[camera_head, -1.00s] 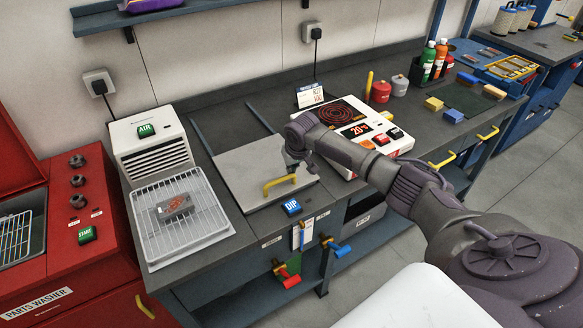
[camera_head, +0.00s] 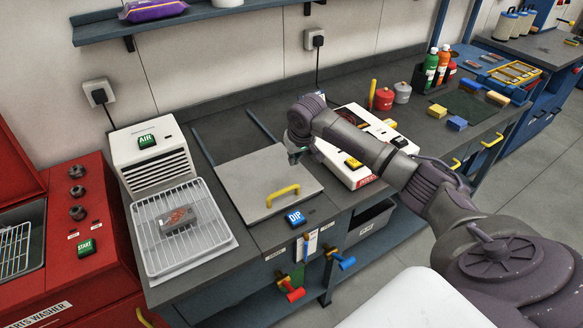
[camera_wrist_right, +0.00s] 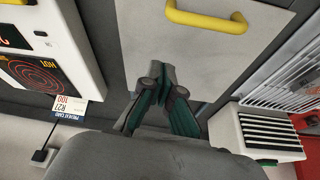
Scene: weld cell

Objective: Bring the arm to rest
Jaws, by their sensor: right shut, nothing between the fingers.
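My right arm reaches in from the lower right of the head view. Its gripper (camera_head: 294,155) is above the right back part of the grey dip lid (camera_head: 252,188), behind and to the right of the yellow handle (camera_head: 283,195). In the right wrist view the gripper's fingers (camera_wrist_right: 157,75) are shut with their tips together and nothing between them. The lid (camera_wrist_right: 200,55) and its handle (camera_wrist_right: 204,20) lie beyond the fingertips, and the gripper is apart from the handle. My left gripper does not show.
A white hotplate (camera_head: 352,180) stands right of the lid, partly behind my arm. A wire rack (camera_head: 210,248) with a grey part (camera_head: 177,219) and a white air blower (camera_head: 150,172) are to the left. The red parts washer (camera_head: 95,270) is farther left.

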